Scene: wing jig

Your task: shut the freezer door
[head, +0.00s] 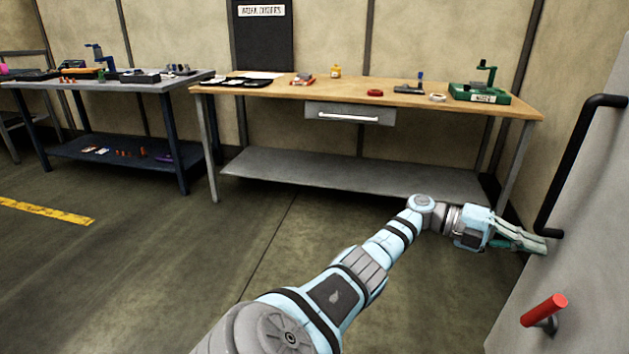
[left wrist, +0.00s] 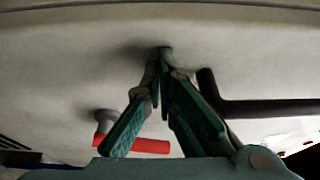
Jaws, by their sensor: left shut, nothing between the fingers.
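The freezer door is a pale grey panel (head: 590,225) at the right edge of the head view. It carries a long black bar handle (head: 570,165) and a red lever (head: 544,310) below it. My left gripper (head: 540,243) is shut and empty, its fingertips at the door face just below the handle's lower end. In the left wrist view the door (left wrist: 70,65) fills most of the picture, with the closed fingertips (left wrist: 164,58) touching or almost touching it, between the red lever (left wrist: 145,145) and the black handle (left wrist: 270,108). The door's frame is out of sight, so its opening angle is unclear.
A wooden-topped workbench (head: 340,90) with small parts and a drawer (head: 350,116) stands along the back wall. A dark blue table (head: 120,85) stands to its left. The floor (head: 200,260) between me and the benches is clear, with a yellow strip (head: 45,210) at left.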

